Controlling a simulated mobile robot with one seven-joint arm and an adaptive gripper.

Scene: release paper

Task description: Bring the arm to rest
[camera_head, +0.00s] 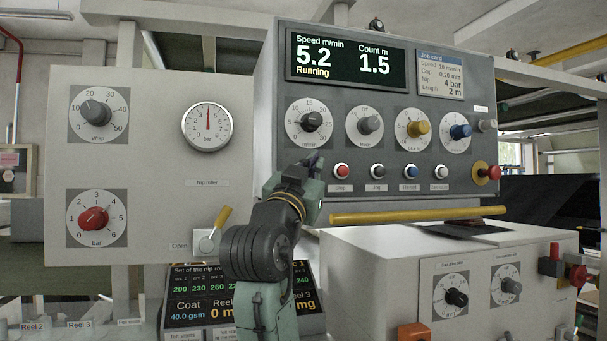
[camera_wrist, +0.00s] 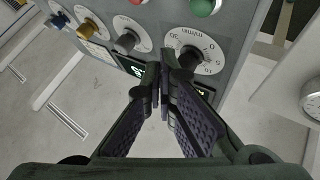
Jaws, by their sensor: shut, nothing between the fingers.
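My gripper (camera_head: 306,166) is at the lower left of the grey control panel (camera_head: 272,120), near the red Stop button (camera_head: 342,170) and below the black knob (camera_head: 311,122). Most of it is hidden behind my own arm in the head view. In the wrist view my gripper (camera_wrist: 160,72) is shut, its two fingertips together with nothing between them. The fingertips lie in front of the panel face, close to the black knob (camera_wrist: 189,58). I cannot tell whether they touch the panel.
The display (camera_head: 346,62) reads 5.2 m/min, Running, count 1.5 m. A yellow bar (camera_head: 420,215) juts out right of my arm above a white cabinet (camera_head: 375,265). A yellow-handled lever (camera_head: 222,218) and a pressure gauge (camera_head: 207,126) are on the left panel.

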